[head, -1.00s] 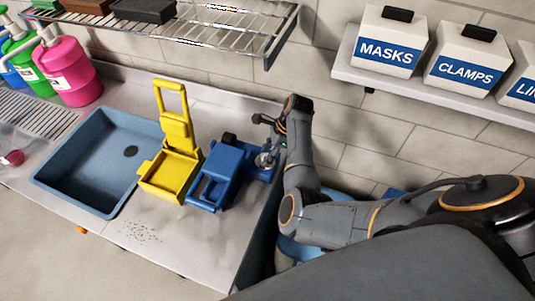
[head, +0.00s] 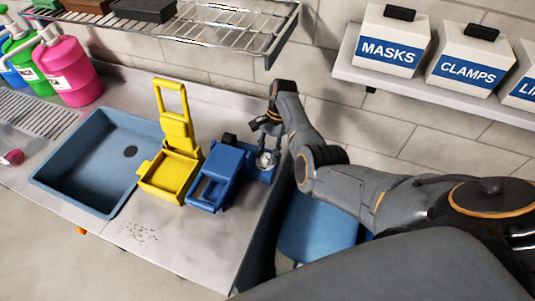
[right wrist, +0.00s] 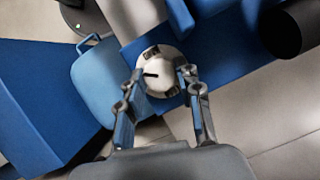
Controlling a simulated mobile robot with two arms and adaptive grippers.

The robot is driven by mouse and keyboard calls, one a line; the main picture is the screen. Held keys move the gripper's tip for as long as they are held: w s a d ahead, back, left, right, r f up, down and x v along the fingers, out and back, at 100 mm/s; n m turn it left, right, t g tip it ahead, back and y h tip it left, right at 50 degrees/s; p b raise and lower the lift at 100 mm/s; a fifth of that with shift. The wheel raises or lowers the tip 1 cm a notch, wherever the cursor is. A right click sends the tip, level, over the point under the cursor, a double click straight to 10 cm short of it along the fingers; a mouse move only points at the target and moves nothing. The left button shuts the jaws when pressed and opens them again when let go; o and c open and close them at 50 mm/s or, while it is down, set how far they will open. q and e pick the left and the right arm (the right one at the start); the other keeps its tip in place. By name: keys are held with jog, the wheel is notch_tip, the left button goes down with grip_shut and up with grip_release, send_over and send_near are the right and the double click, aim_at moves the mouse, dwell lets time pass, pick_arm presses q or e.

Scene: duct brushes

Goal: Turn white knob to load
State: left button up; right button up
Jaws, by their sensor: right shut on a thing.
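The white knob (right wrist: 158,68) is round, with a short black pointer line that points left in the right wrist view. Dark label patches sit on the white face near the knob's top and lower right; I cannot read them. It shows small and pale at the right end of the blue device (head: 223,168) in the head view. My right gripper (right wrist: 163,77) has its fingers on either side of the knob and is shut on it. The head view shows this gripper (head: 266,145) over the device's right end. My left gripper is not in view.
A yellow device (head: 172,170) with a raised handle stands left of the blue one, beside the blue sink (head: 75,170). A wire shelf (head: 230,25) hangs above. Pump bottles, including a pink one (head: 70,72), stand far left. The counter front is clear.

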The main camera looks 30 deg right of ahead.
jog(key=n, duration=0.2)
jog(key=n+g+b, duration=0.1)
jog(key=n, duration=0.1)
jog(key=shift+a+f+h, duration=0.15)
jog(key=shift+f+h, duration=0.05)
jog(key=shift+h, duration=0.2)
jog(key=n+g+h+b, duration=0.1)
jog(key=n, duration=0.2)
jog(key=shift+a, duration=0.1)
jog(key=n+h, duration=0.1)
jog(key=n, duration=0.2)
jog(key=shift+a, duration=0.1)
jog(key=shift+n+g+h, duration=0.3)
jog(key=shift+n+h, duration=0.2)
jog(key=shift+n, duration=0.8)
jog(key=shift+s, duration=0.1)
jog(key=o, duration=0.9)
jog(key=shift+o, duration=1.2)
